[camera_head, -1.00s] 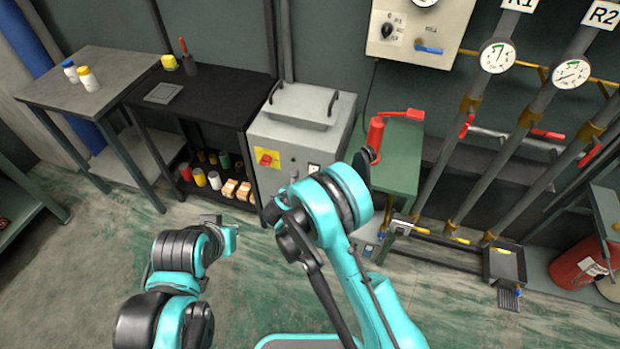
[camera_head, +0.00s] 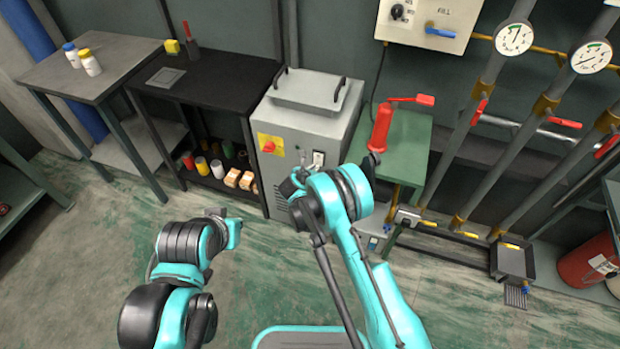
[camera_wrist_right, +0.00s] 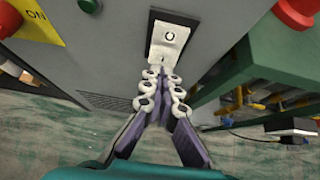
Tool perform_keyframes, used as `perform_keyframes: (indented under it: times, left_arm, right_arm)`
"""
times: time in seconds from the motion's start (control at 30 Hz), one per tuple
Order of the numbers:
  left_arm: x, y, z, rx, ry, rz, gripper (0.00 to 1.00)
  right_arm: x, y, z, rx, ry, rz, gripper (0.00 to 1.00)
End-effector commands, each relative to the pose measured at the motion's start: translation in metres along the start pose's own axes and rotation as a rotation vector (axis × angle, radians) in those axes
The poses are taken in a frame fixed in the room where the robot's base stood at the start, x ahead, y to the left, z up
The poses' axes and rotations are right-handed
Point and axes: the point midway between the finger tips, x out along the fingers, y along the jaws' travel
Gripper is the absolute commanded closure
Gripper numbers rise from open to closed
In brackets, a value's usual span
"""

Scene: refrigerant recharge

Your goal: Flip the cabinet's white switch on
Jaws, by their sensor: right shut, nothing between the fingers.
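The grey cabinet (camera_head: 318,128) stands against the back wall, with handles on its top. Its white switch (camera_head: 318,158) is on the front panel and shows larger in the right wrist view (camera_wrist_right: 169,42), in a dark frame with a round mark on its upper part. My right gripper (camera_wrist_right: 154,74) is shut and empty. Its fingertips are at the switch's lower end; I cannot tell whether they touch it.
A red knob on a yellow plate (camera_head: 270,145) sits left of the switch. A green bench (camera_head: 408,140) with a red tool (camera_head: 382,127) stands close on the cabinet's right. A black shelf table (camera_head: 215,78) stands on its left. The floor in front is open.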

Motion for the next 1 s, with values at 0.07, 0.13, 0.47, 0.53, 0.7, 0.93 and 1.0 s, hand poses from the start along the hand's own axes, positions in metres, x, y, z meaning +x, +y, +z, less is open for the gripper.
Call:
perform_keyframes:
  times: [0.07, 0.13, 0.47, 0.53, 0.7, 0.93, 1.0]
  left_arm:
    - [0.003, 0.0, 0.002, 0.0, 0.0, 0.0, 1.0]
    - [0.004, 0.0, 0.003, 0.0, 0.0, 0.0, 1.0]
    - [0.003, 0.0, 0.002, 0.0, 0.0, 0.0, 1.0]
    - [0.003, 0.0, 0.002, 0.0, 0.0, 0.0, 1.0]
    - [0.003, 0.0, 0.002, 0.0, 0.0, 0.0, 1.0]
    - [0.004, 0.0, 0.002, 0.0, 0.0, 0.0, 1.0]
    - [0.003, 0.0, 0.002, 0.0, 0.0, 0.0, 1.0]
  right_arm:
    - [0.006, 0.0, 0.002, 0.0, 0.0, -0.001, 1.0]
    - [0.009, 0.0, 0.004, 0.0, 0.0, 0.0, 1.0]
    - [0.009, 0.0, 0.006, 0.0, 0.001, 0.0, 1.0]
    - [0.012, 0.0, 0.006, 0.0, 0.001, 0.0, 1.0]
    - [0.025, 0.0, 0.003, 0.001, 0.001, 0.0, 1.0]
    - [0.025, -0.001, 0.004, 0.001, 0.0, -0.001, 1.0]
    - [0.025, -0.001, 0.004, 0.001, -0.001, -0.001, 1.0]
